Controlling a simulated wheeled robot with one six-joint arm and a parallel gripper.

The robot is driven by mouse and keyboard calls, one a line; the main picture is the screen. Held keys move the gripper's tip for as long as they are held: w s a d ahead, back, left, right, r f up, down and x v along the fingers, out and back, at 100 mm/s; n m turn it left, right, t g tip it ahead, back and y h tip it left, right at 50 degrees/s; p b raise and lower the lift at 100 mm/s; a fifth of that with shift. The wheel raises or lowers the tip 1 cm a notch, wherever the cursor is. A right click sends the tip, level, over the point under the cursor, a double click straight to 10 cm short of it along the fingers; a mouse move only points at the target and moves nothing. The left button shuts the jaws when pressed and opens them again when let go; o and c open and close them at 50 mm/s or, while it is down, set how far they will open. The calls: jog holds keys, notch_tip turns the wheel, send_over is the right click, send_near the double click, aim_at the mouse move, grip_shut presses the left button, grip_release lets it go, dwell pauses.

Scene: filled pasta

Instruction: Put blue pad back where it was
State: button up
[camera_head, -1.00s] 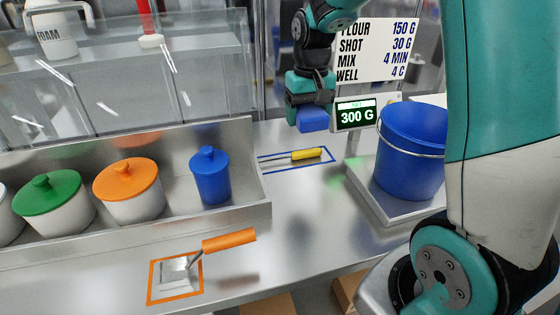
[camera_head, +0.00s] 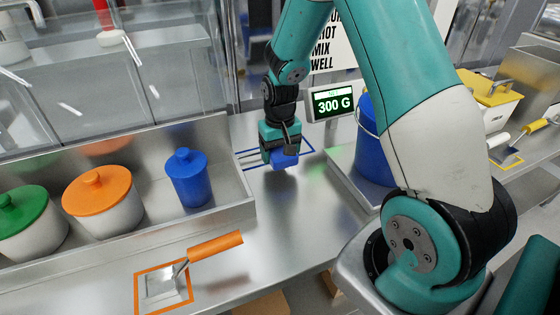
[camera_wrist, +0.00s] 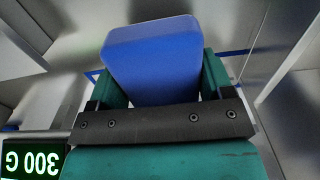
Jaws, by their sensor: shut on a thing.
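The blue pad (camera_head: 285,160) is a rounded block held in my gripper (camera_head: 279,150). In the wrist view the pad (camera_wrist: 152,55) stands out between the two green fingers of my shut gripper (camera_wrist: 163,84). In the head view, pad and gripper are in front of a blue outlined rectangle (camera_head: 246,153) on the steel counter. Parts of a blue line (camera_wrist: 235,52) show beyond the pad in the wrist view. I cannot tell how high the pad is above the counter.
A blue bucket (camera_head: 371,150) on a scale stands right of my gripper, by a display (camera_head: 332,103) reading 300 G. A blue lidded jar (camera_head: 187,178) stands left in a steel trough. An orange-handled scoop (camera_head: 215,246) lies in front. The counter's middle is clear.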

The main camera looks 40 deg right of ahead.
jog(key=shift+f, duration=1.95)
jog(key=shift+f, duration=0.2)
jog(key=o, duration=0.9)
jog(key=shift+r, duration=0.1)
jog(key=shift+r, duration=0.1)
